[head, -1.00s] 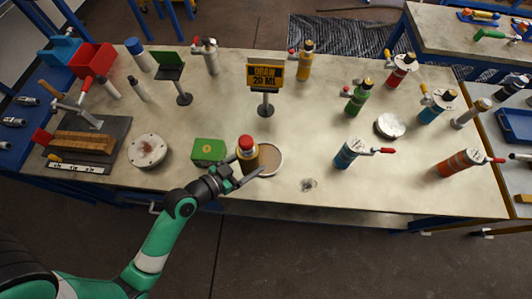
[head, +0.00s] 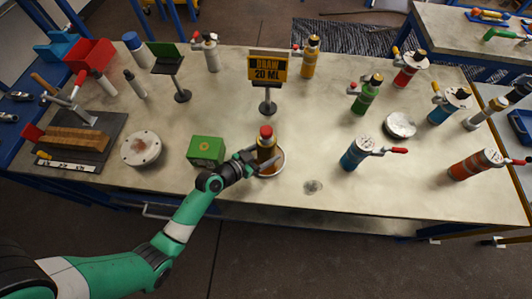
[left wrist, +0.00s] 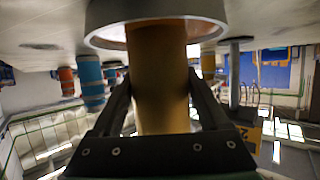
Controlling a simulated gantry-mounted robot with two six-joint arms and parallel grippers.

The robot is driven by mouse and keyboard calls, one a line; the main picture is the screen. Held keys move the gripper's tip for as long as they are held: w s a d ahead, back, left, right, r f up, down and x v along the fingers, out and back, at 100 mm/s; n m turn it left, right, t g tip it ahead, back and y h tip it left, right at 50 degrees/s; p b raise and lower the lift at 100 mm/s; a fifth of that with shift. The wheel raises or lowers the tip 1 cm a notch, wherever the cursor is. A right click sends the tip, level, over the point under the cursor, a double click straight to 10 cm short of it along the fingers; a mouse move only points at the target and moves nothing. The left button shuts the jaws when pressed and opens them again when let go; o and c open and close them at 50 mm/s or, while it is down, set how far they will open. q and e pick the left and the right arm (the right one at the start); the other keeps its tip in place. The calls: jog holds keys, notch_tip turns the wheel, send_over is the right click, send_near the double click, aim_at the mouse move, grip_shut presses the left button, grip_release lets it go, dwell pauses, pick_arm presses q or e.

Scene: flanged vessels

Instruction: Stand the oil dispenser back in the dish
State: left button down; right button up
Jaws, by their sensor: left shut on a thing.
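The oil dispenser (head: 266,148) is an amber-brown cylinder with a red cap. My left gripper (head: 264,163) is shut around its body and holds it roughly upright over the dish (head: 281,168), a shallow round dish with a pale rim. In the left wrist view, the dispenser body (left wrist: 160,85) stands between the two fingers, and its end overlaps the opening of the dish (left wrist: 105,25). I cannot tell whether its base touches the dish floor. My right gripper is not in view.
A green box (head: 206,151) stands just left of the dispenser. A yellow sign on a stand (head: 267,75) is behind it. A blue flanged vessel (head: 357,153) stands to the right. A round disc (head: 141,149) lies further left. The bench front is near the dish.

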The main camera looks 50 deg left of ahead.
pick_arm(q)
jog(key=shift+w+r, duration=0.1)
jog(key=shift+b, duration=0.3)
grip_release()
jog(key=shift+s+r+p, duration=0.2)
jog(key=shift+s+p, duration=0.15)
jog(key=shift+p, duration=0.1)
jog(key=p+v, duration=0.1)
jog(key=v, duration=1)
jog(key=shift+s, duration=0.2)
